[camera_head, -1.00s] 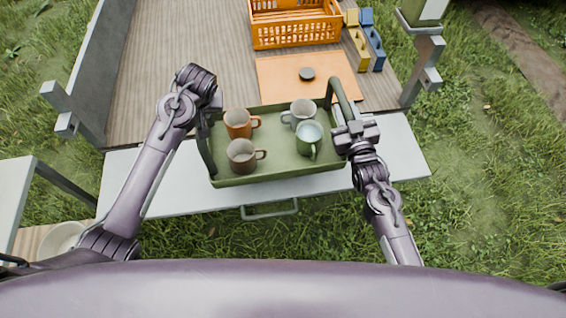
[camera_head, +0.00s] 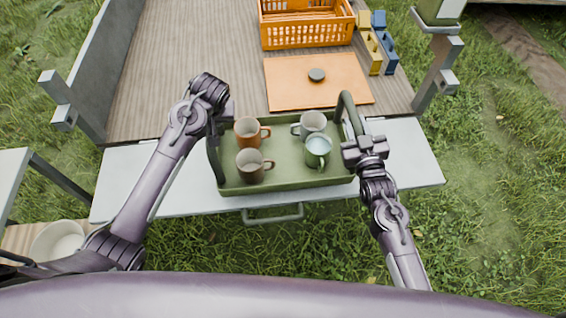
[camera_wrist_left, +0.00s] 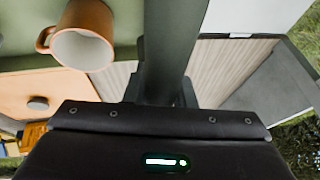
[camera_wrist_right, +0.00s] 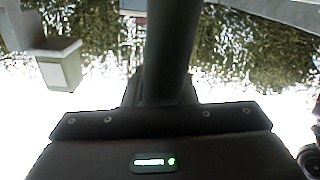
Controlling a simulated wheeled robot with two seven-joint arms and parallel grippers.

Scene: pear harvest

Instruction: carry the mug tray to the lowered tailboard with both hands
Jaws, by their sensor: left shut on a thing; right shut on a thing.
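The green mug tray (camera_head: 290,186) is level over the lowered tailboard (camera_head: 410,165), a pale panel at the wagon's rear edge. I cannot tell whether it touches the tailboard. It carries several upright mugs: orange (camera_head: 247,133), brown (camera_head: 250,167), grey (camera_head: 313,122) and pale green (camera_head: 318,150). My left gripper (camera_head: 217,112) is shut on the tray's left handle, which also shows in the left wrist view (camera_wrist_left: 172,45). My right gripper (camera_head: 354,145) is shut on the right handle, also in the right wrist view (camera_wrist_right: 168,45). The fingertips are mostly hidden.
On the wagon bed (camera_head: 190,70), behind the tray, lie an orange board (camera_head: 290,88) with a dark knob and an orange crate (camera_head: 305,37). Yellow and blue blocks (camera_head: 377,50) stand beside them. A white bucket (camera_head: 57,240) is at lower left. Posts flank the tailboard.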

